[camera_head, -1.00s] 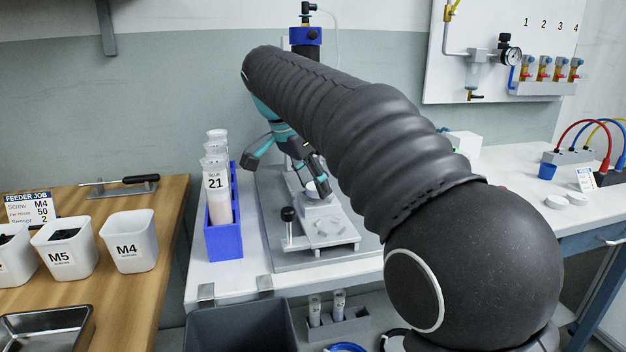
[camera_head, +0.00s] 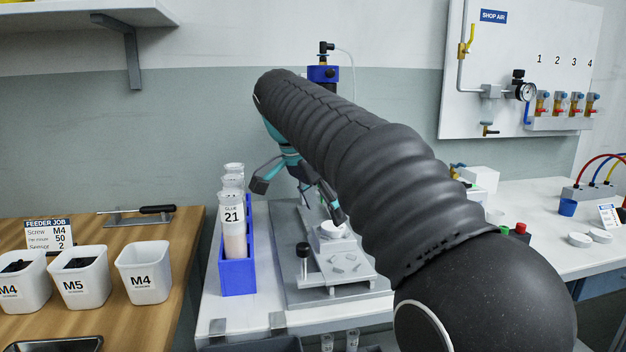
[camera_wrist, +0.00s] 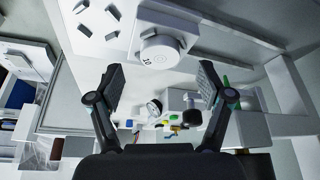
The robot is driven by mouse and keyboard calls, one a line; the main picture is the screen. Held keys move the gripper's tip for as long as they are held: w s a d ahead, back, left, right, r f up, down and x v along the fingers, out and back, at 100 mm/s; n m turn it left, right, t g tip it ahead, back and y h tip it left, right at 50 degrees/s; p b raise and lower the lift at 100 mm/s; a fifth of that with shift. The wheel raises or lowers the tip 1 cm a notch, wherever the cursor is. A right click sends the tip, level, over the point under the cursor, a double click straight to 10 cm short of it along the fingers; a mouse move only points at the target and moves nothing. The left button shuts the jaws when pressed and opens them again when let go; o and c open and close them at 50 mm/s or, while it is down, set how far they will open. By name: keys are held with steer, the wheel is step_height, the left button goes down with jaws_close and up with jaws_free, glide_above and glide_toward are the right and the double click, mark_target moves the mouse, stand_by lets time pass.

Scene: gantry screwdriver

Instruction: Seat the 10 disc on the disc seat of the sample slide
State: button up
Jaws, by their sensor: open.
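The white 10 disc (camera_wrist: 160,53) shows its number in the wrist view. It sits on the white block of the sample slide (camera_wrist: 185,22); I cannot tell if it lies fully flush in the disc seat, which it mostly hides. In the head view the disc (camera_head: 334,229) is a small white round on the slide (camera_head: 345,264). My gripper (camera_wrist: 159,70) is open, its fingers apart on either side of the disc and not visibly touching it. In the head view my gripper (camera_head: 298,201) is over the slide, partly hidden by my arm.
A blue rack (camera_head: 238,277) with glue tubes stands left of the slide. A black-knobbed post (camera_head: 303,252) rises at the slide's front left. Loose white discs (camera_head: 590,238) lie on the right bench. Screw bins (camera_head: 143,272) stand on the wooden table at left.

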steer(key=v, duration=0.9)
stand_by(0.3)
steer(key=s+d+f+n+y, duration=0.1)
steer(key=s+d+f+n, duration=0.15)
steer(key=d, duration=0.25)
steer(key=s+d+f+n+t, duration=0.1)
steer(key=s+d+f+n, duration=0.1)
steer(key=s+d, duration=0.25)
steer(key=s+d+f+n+y, duration=0.1)
steer(key=s+d+f+n, duration=0.1)
steer(key=d, duration=0.3)
steer(key=s+d+f+n+t, duration=0.1)
steer(key=s+d+f+n, duration=0.1)
steer(key=s+f, duration=0.6)
steer(key=s+d+f+n+t+y+p, duration=0.1)
steer(key=s+d+f+n, duration=0.1)
steer(key=s+d+f, duration=0.2)
steer(key=s+f, duration=0.3)
steer(key=f, duration=0.5)
steer(key=shift+s+d+y, duration=0.3)
steer(key=shift+s+d, duration=0.05)
